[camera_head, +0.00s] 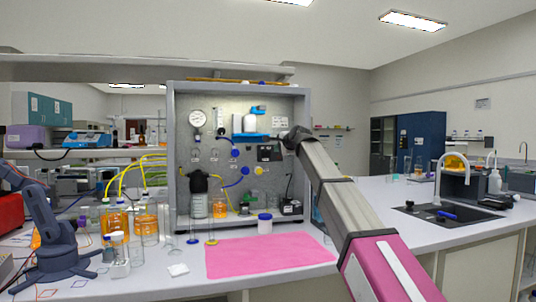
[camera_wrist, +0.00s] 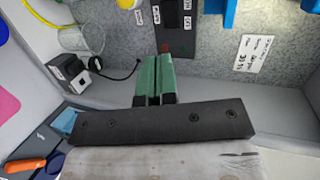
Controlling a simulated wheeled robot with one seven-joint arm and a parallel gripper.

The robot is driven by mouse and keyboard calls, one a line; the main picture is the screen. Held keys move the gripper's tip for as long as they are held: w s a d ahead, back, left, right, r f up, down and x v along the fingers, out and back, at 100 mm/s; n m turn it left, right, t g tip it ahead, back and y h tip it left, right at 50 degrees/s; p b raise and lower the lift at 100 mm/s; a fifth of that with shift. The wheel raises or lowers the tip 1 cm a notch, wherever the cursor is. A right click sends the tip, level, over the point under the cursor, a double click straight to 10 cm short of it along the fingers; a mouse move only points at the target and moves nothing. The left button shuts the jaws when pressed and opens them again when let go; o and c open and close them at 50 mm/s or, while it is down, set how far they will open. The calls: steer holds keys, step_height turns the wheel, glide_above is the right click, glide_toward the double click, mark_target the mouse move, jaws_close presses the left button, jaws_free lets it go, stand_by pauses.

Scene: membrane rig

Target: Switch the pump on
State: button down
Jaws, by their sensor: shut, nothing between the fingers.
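A dark control panel (camera_head: 270,153) is fixed to the rig's grey back board, right of centre. In the wrist view the dark panel (camera_wrist: 178,30) has small labels and a faint red spot by my fingertips. My gripper (camera_wrist: 162,58) has its green fingers shut and empty, pointing at the panel's lower edge. I cannot tell whether they touch it. In the head view the end of my arm is beside the panel's upper right. A small dark box with a pale face (camera_head: 290,207), possibly the pump, stands on the rig's floor; its black cord shows in the wrist view (camera_wrist: 92,62).
The rig's frame (camera_head: 172,150) encloses the board at the sides. Orange-filled bottles (camera_head: 115,220) stand left. A blue fitting (camera_wrist: 230,14) projects beside the panel in the wrist view.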

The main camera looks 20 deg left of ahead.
mark_target(263, 154)
steer(key=x, duration=0.9)
steer(key=r+x, duration=0.1)
steer(key=x, duration=0.3)
steer(key=shift+w+a, duration=0.35)
